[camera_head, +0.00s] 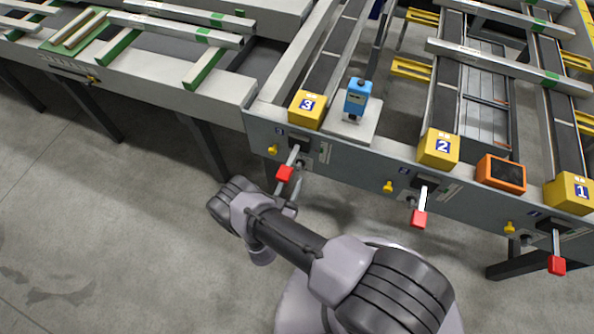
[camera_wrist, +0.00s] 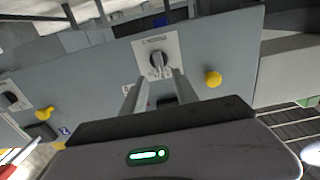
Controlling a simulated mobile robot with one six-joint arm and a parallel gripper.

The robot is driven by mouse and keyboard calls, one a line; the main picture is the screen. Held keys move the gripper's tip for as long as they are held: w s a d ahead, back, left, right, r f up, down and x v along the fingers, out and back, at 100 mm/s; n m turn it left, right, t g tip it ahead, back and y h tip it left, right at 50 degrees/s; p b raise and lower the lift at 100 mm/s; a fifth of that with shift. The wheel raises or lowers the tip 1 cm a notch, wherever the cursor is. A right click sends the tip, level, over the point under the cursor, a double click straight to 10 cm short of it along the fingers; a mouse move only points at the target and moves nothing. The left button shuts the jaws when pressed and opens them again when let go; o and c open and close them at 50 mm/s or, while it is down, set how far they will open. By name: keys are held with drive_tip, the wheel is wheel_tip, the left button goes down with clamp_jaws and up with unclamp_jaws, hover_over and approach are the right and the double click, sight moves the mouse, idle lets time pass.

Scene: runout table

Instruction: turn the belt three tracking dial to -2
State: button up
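The belt three tracking dial (camera_wrist: 157,62) is a dark round knob on a pale plate in the wrist view, with a raised grip bar. Its pointer setting is too small to read. My gripper (camera_wrist: 159,78) is open, its two fingers apart with the dial showing between their tips. I cannot tell whether they touch it. In the head view, my gripper (camera_head: 297,187) is at the front panel below the yellow box marked 3 (camera_head: 307,108), and the dial is mostly hidden there.
A red-tipped lever (camera_head: 285,172) sticks out close by my gripper. A yellow knob (camera_wrist: 212,78) sits beside the dial. Levers with red tips also stick out below box 2 (camera_head: 419,219) and box 1 (camera_head: 556,264). The floor (camera_head: 110,240) at left is clear.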

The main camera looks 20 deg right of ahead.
sight(298, 167)
drive_tip(key=b+x, duration=0.1)
drive_tip(key=x, duration=0.4)
drive_tip(key=shift+w+d, duration=0.1)
drive_tip(key=shift+w, duration=0.1)
clamp_jaws()
